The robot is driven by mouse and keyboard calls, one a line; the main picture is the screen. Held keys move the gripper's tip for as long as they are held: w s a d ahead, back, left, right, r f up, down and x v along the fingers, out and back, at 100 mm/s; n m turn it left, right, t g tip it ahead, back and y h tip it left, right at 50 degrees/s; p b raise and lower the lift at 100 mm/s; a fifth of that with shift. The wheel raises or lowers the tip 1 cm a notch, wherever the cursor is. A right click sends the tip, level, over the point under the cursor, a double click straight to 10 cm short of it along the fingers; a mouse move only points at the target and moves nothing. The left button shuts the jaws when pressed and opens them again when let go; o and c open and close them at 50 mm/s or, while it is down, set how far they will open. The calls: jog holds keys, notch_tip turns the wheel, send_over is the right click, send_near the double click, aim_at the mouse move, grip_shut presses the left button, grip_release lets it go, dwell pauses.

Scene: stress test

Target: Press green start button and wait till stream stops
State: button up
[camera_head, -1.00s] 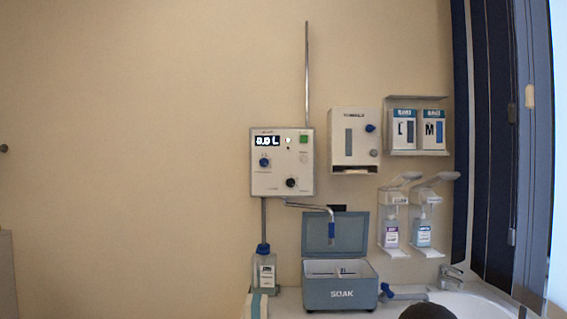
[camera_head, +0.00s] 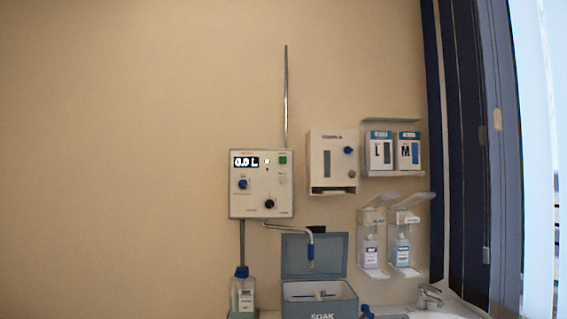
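The green start button (camera_head: 283,160) is at the upper right of a white control box (camera_head: 261,205) on the wall. The box's lit display (camera_head: 245,162) seems to read 0.0 L. I see no stream at the spout. My gripper is not in this view.
A bottle with a blue cap (camera_head: 243,294) stands below the control box. A dispenser (camera_head: 333,163), glove boxes (camera_head: 395,150) and two soap dispensers (camera_head: 371,240) hang to the right. A tap (camera_head: 428,295) and sink are at lower right. The wall at left is bare.

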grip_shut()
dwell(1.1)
